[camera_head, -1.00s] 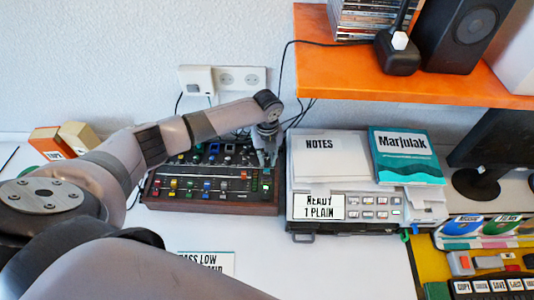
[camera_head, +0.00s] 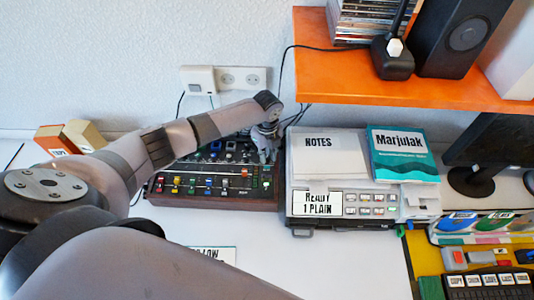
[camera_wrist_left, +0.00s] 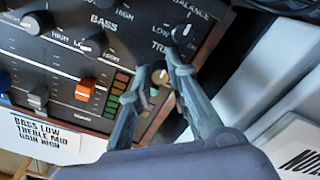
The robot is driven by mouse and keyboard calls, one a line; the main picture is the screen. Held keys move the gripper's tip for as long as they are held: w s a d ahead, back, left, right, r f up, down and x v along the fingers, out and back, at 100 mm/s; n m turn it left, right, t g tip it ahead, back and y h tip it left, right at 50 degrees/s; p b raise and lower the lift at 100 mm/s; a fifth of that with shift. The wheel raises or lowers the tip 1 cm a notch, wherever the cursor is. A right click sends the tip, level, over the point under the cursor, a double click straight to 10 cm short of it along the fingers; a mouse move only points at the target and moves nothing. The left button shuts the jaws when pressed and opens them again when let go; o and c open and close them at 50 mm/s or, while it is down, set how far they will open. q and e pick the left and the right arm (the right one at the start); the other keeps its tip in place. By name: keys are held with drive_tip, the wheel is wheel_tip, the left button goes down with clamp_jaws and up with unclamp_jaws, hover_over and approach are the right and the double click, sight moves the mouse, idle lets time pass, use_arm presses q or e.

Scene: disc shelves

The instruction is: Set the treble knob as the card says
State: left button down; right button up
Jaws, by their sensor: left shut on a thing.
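The mixer (camera_head: 215,203) is a dark panel with wooden trim, knobs and coloured sliders, lying by the wall. My left gripper (camera_head: 267,156) is over its right end. In the left wrist view its fingers (camera_wrist_left: 157,62) straddle the treble knob (camera_wrist_left: 160,77), below the partly hidden treble label, and are shut on it. The knob's pointer direction is unclear. The balance knob (camera_wrist_left: 182,33) is just beyond the right fingertip. The bass knob (camera_wrist_left: 95,45) is to the left. The card (camera_wrist_left: 45,135) reads bass low, treble mid, gain high; my arm partly covers it in the head view (camera_head: 215,252).
A grey device (camera_head: 345,205) with a "READY 1 PLAIN" sign and papers on top stands right of the mixer. An orange shelf (camera_head: 400,88) overhangs behind it. Cables hang by the wall sockets (camera_head: 238,78). The white table (camera_head: 345,265) is clear in front.

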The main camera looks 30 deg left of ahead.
sight(267, 157)
use_arm(q)
drive_tip(key=shift+w+r, duration=0.1)
drive_tip(key=c, duration=1.5)
unclamp_jaws()
wheel_tip(267, 157, up, 12)
drive_tip(key=shift+f, duration=0.1)
